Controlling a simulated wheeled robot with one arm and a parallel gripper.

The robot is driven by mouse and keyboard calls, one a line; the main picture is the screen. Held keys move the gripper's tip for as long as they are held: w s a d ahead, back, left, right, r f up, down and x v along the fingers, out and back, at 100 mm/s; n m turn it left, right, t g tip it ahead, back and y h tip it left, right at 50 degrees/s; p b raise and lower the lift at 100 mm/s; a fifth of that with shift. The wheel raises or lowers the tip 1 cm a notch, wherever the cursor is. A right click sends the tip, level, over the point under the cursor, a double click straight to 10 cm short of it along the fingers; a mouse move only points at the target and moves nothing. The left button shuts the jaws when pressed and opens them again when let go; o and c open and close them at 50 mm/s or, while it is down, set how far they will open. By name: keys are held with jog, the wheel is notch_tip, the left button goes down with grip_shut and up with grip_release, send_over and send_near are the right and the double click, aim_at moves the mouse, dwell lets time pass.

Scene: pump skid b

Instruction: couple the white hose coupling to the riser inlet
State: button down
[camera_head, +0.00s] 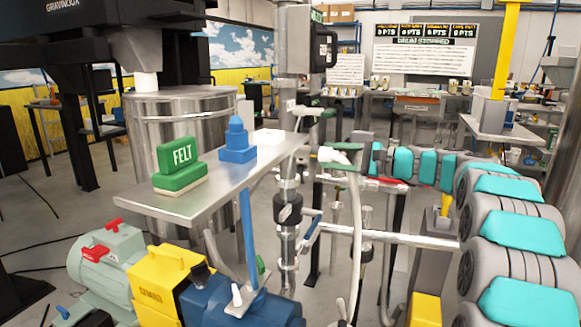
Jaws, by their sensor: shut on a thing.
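The white hose coupling (333,155) is at the end of a white hose (357,235) that hangs in a long curve toward the floor. My gripper (350,150), at the end of my grey and cyan arm, is shut on the coupling from the right; its fingertips are small and hard to make out. The riser (288,190) is a vertical metal pipe just left of the coupling. The coupling is close to the riser's right side at about shelf height. I cannot tell whether it touches the inlet, which is not clearly visible.
A metal shelf (190,203) left of the riser carries a green FELT block (181,168) and a blue block (237,142). A green-handled valve (318,113) is above the coupling. A horizontal pipe (385,235) crosses below. A yellow and blue pump (215,295) stands at front left.

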jog(key=shift+a+m+p, duration=0.2)
jog(key=shift+m+p, duration=0.3)
jog(key=shift+p, duration=0.05)
jog(key=m, duration=0.4)
jog(key=shift+r+g, duration=0.1)
jog(key=shift+g, duration=0.3)
jog(key=m+g, duration=0.1)
jog(key=m, duration=0.4)
jog(key=shift+w+m, duration=0.1)
jog(key=shift+m, duration=0.2)
jog(key=shift+c, duration=1.3)
grip_release()
jog(key=shift+a, duration=0.15)
